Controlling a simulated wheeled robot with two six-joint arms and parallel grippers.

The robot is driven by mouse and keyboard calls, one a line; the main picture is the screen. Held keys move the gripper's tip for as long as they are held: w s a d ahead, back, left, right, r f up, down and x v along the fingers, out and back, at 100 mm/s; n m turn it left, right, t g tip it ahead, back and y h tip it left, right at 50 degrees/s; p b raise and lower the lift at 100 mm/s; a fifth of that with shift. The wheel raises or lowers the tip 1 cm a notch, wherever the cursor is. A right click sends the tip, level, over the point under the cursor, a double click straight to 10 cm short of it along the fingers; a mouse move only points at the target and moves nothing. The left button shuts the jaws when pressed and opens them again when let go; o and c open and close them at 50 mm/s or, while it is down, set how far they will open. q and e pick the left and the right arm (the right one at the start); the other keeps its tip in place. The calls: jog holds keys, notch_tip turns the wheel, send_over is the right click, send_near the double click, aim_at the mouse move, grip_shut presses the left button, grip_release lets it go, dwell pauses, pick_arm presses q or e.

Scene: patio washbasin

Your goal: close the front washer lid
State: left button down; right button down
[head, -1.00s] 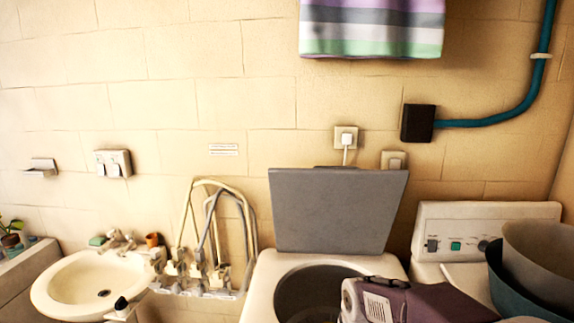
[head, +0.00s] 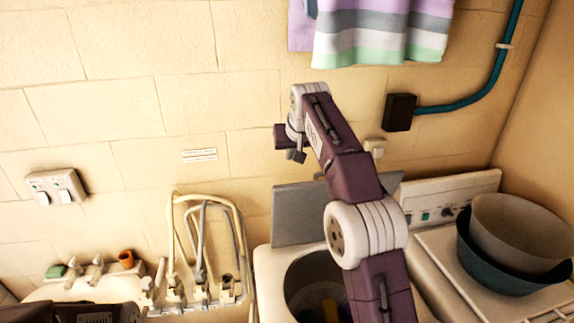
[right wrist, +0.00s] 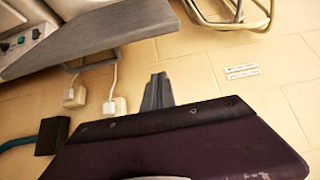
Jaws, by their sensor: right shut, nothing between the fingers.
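The grey washer lid (head: 298,217) stands open and upright at the back of the front washer (head: 268,270), with my right arm across part of it. The washer's round tub opening is uncovered, with some coloured things inside. My right gripper (head: 290,155) is above the lid's top edge, in front of the wall, apart from the lid. In the right wrist view the gripper's narrow fingers (right wrist: 157,88) are together and empty, and the lid (right wrist: 105,38) shows at the upper left, tilted in the picture. My left gripper does not show; only a dark part of my left arm is at the lower left.
A second machine with a control panel (head: 455,200) stands at the right, with nested bowls (head: 520,235) on top. Hoses and taps (head: 200,240) are left of the washer. A striped towel (head: 380,35) hangs above. The wall is close behind the lid.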

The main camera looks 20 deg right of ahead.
jog(key=x, duration=0.5)
jog(key=shift+w+a+f+p, duration=0.1)
jog(key=shift+w+a+p, duration=0.05)
jog(key=shift+a+p, duration=0.25)
jog(key=f, duration=0.2)
jog(key=d+f, duration=0.1)
jog(key=f, duration=0.1)
jog(key=shift+f, duration=0.35)
jog(key=shift+s+a+f, duration=0.1)
jog(key=shift+s+a, duration=0.25)
jog(key=shift+s, duration=0.2)
jog(key=shift+w+d+f, duration=0.1)
jog(key=shift+w+d, duration=0.05)
jog(key=shift+d, duration=0.05)
